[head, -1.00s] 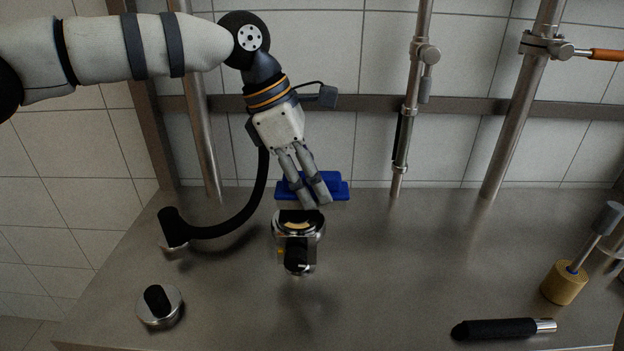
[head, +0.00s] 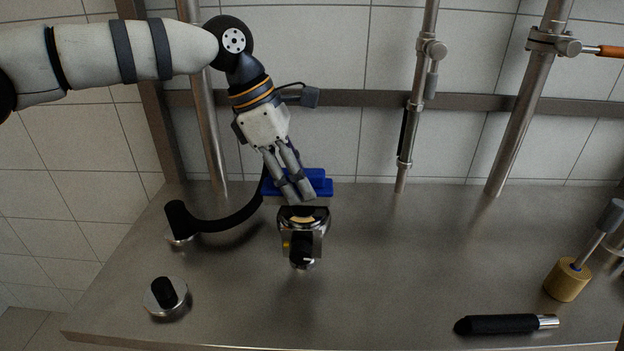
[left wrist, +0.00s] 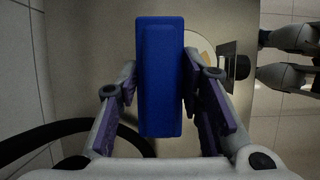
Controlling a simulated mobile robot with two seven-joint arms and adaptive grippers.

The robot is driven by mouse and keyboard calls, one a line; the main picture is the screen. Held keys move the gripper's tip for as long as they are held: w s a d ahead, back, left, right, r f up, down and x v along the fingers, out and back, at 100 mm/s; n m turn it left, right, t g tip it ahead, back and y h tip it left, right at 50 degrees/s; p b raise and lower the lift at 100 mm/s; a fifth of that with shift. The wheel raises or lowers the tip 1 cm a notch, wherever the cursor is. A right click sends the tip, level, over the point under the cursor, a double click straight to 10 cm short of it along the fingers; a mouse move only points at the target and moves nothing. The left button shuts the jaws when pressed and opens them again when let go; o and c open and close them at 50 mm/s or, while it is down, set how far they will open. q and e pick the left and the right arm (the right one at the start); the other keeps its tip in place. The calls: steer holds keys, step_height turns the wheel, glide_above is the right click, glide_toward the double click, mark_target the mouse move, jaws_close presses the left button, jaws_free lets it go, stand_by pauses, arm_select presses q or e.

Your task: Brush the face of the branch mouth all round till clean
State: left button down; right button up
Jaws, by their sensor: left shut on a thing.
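My left gripper (head: 301,199) reaches down from the upper left, shut on a blue block-shaped brush (head: 318,181). The brush also shows between the fingers in the left wrist view (left wrist: 160,80). Its bristles are hidden. The branch mouth (head: 303,219) is a short metal piece with a dark upper rim and a tan patch, just in front of the fingertips. In the left wrist view its round face (left wrist: 203,50) shows pale with a yellowish part, partly covered by the brush and a finger. I cannot tell whether the brush touches it.
A black hose (head: 235,222) curves down left of the mouth. A capped metal piece (head: 166,297) stands front left. A black-handled tool (head: 505,325) and a brass cylinder (head: 567,280) are at the right. The steel bench (head: 410,255) is clear between.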

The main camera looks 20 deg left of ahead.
arm_select(q)
steer(key=shift+f, duration=0.15)
steer(key=shift+s+a, duration=0.2)
steer(key=shift+s, duration=0.7)
steer(key=shift+s+a, duration=0.2)
steer(key=shift+s, duration=0.65)
steer(key=shift+s+d, duration=0.4)
steer(key=shift+d, duration=0.4)
steer(key=shift+s+d, duration=0.35)
steer(key=shift+d, duration=0.4)
